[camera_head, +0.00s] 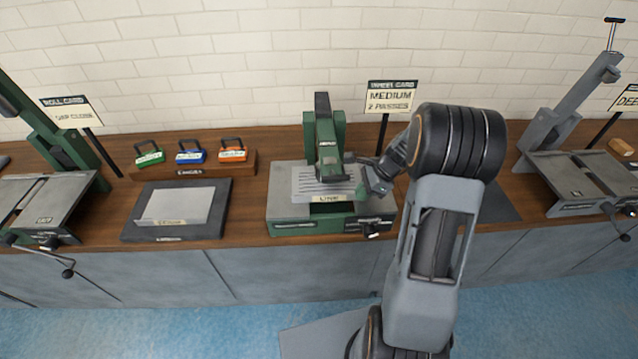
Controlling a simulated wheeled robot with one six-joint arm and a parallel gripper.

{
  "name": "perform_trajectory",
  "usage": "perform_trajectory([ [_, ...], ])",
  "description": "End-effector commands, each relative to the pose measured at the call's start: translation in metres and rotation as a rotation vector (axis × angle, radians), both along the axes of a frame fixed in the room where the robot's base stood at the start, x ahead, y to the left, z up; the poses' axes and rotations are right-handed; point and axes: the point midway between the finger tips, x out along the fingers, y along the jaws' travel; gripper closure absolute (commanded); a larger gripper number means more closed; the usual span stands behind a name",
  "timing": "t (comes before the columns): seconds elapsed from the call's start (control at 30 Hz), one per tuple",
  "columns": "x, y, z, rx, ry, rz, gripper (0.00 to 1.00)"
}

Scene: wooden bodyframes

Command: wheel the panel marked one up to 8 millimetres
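A green wheeling machine (331,140) stands at the middle of the bench. A light grey panel (305,186) with dark lines lies on its bed under the upright head. The bed's front label is too blurred to read surely. A plain grey panel (174,203) lies on a dark mat (133,222) at the left; its small label is unreadable, so I cannot tell which panel is marked one. My gripper (364,180) is at the right edge of the panel in the machine. Its fingers are small and partly hidden, so I cannot tell if it grips.
A card on a stand (391,97) reads medium, 2 passes. Three handled blocks, green (149,158), blue (190,155) and orange (232,154), sit in a wooden rack (176,171). Other machines stand at left (48,200) and right (580,180). A crank (371,229) juts from the front.

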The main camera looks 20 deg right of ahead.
Motion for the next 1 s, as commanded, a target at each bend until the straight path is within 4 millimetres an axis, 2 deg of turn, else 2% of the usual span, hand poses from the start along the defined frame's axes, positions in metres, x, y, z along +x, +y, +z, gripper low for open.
perform_trajectory([
  [0.7,-0.007,-0.037,0.000,0.000,0.000,-0.001,1.00],
  [1.0,-0.009,-0.044,0.000,0.000,0.000,-0.001,1.00],
])
